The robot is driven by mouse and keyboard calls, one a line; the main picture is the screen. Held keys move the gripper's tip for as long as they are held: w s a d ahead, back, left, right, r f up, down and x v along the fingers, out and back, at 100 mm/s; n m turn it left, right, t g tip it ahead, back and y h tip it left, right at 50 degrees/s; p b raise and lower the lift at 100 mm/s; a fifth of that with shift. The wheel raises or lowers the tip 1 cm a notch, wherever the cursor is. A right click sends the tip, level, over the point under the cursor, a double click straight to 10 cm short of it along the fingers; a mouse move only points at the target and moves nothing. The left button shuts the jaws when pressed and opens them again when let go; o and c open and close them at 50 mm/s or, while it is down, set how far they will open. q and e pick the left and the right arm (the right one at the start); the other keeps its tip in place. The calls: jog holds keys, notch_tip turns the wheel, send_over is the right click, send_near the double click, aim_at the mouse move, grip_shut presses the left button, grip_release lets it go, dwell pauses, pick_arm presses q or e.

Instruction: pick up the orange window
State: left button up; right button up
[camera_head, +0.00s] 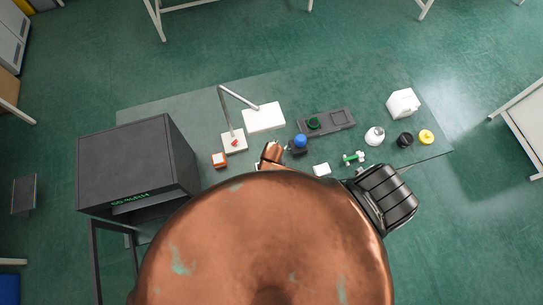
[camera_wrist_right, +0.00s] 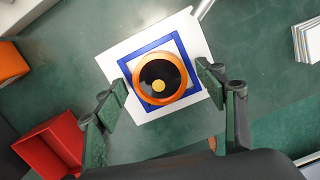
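In the right wrist view a round orange ring (camera_wrist_right: 139,97) with a dark, glossy centre and a small yellow spot lies inside a square blue frame (camera_wrist_right: 186,55) on a white square (camera_wrist_right: 116,60). This ring is the only orange window-like thing I see. My right gripper (camera_wrist_right: 162,92) is open, its two green-grey fingers well apart on either side of the ring, with no visible contact. In the head view I cannot pick out the ring; a large copper-coloured part hides the near middle. A small orange-and-white block (camera_head: 219,160) sits on the table there. My left gripper is not in view.
In the right wrist view a red open box (camera_wrist_right: 47,143) is at lower left and an orange block (camera_wrist_right: 9,64) at the left edge. In the head view a dark cabinet (camera_head: 130,160) stands left; a lamp, blue ball (camera_head: 300,141) and white jar (camera_head: 374,136) are on the table.

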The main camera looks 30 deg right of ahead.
jog(key=c, duration=1.1)
jog(key=shift+c, duration=0.2)
jog(key=shift+r, duration=0.1)
